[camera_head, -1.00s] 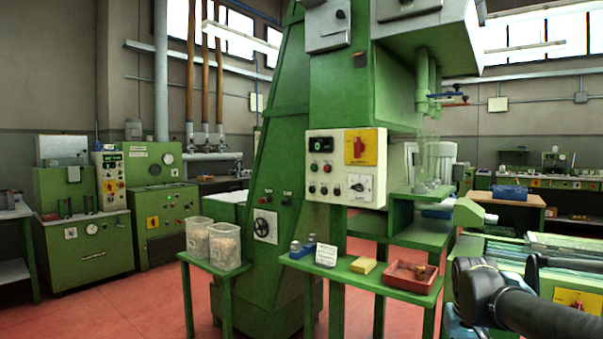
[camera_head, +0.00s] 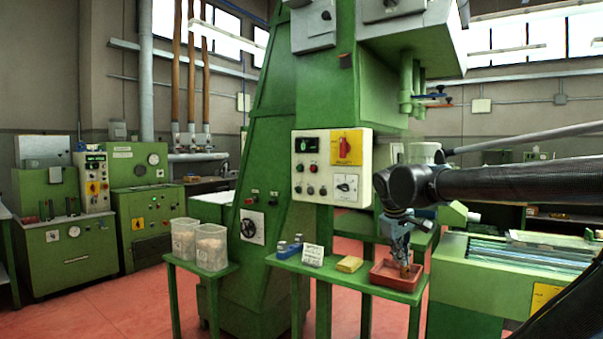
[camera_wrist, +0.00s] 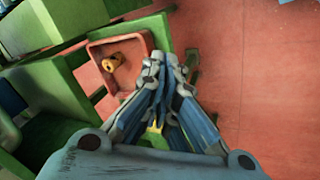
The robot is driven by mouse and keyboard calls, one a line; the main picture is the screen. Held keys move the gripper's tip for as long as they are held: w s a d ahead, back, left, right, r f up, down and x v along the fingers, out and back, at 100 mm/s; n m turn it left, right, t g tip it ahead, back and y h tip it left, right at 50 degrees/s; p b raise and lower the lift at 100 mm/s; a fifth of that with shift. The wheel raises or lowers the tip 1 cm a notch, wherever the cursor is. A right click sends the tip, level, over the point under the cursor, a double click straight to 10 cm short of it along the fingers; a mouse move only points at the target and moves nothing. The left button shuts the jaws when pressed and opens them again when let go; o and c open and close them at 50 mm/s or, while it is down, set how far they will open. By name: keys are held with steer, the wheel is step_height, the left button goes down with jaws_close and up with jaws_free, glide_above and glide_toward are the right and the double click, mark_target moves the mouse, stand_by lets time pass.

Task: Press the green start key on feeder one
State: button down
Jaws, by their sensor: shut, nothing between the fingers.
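A pale control panel (camera_head: 322,195) is on the front of the tall green machine, with a small display, a yellow plate with a red switch, and several small buttons. One small button in its upper row looks green (camera_head: 300,168), beside a red one (camera_head: 313,168). I cannot read a feeder number. My gripper (camera_head: 404,264) is shut and empty, pointing down near the red tray (camera_head: 383,281), below and right of the panel and apart from it. In the wrist view my gripper (camera_wrist: 160,66) shows beside the red tray (camera_wrist: 94,78).
A small brown cork-like piece (camera_wrist: 112,62) lies in the tray. The green bench (camera_head: 340,279) also bears a yellow block (camera_head: 349,264), a white card (camera_head: 313,255) and blue parts. Two clear bins (camera_head: 211,247) stand left. Another panel (camera_head: 94,183) is on the far left machine.

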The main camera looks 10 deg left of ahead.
mark_target(299, 168)
steer(key=w+a+r+n+t, duration=0.2)
steer(key=w+a+r+n, duration=0.2)
steer(key=w+a+r, duration=0.45)
steer(key=a+r+n+t, duration=0.1)
steer(key=a+r+n, duration=0.2)
steer(key=a, duration=0.7)
steer(key=w+a+r+n+t+y, duration=0.1)
steer(key=a+r+n, duration=0.1)
steer(key=a+r, duration=0.5)
steer(key=a+r+n+t, duration=0.1)
steer(key=a+r+n, duration=0.2)
steer(key=a, duration=1.2)
step_height(299, 168, up, 2)
steer(key=shift+w+a+n+t+y, duration=0.2)
steer(key=shift+a+n+t+y, duration=0.1)
steer(key=shift+y, duration=0.1)
steer(key=shift+d, duration=0.1)
steer(key=w+d, duration=0.3)
steer(key=w, duration=0.5)
steer(key=shift+d, duration=0.2)
steer(key=shift+w, duration=0.15)
steer(key=shift+w+d, duration=0.15)
steer(key=shift+w, duration=0.25)
